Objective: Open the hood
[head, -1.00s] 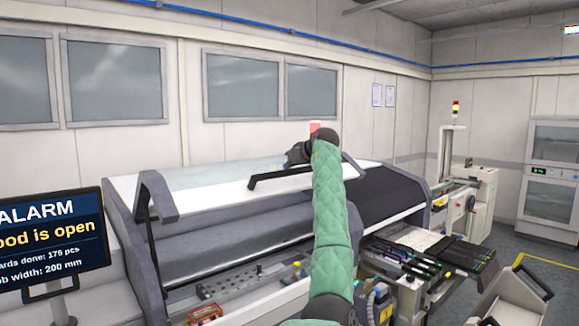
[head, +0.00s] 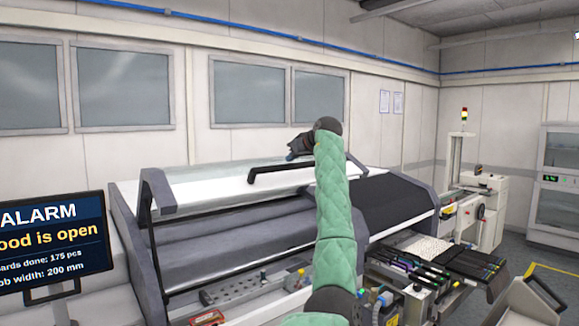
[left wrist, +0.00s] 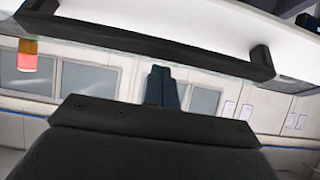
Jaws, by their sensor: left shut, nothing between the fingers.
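The hood (head: 215,188) of the long machine is a white and clear panel on grey side arms. It is raised, leaving a gap over the machine's inside. Its black bar handle (head: 280,172) runs along the front edge. The handle (left wrist: 170,50) also crosses the top of the left wrist view. My left gripper (head: 298,146) is shut and empty, above and behind the handle in the head view. Its closed dark fingertips (left wrist: 162,80) show just below the bar in the left wrist view; I cannot tell if they touch. My right gripper is not in view.
A screen (head: 55,240) at left reads ALARM and "ood is open", its first letter cut off. A feeder bank (head: 435,265) juts out at front right. A trolley (head: 530,300) stands at lower right. An orange-red lamp (left wrist: 27,55) shows in the left wrist view.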

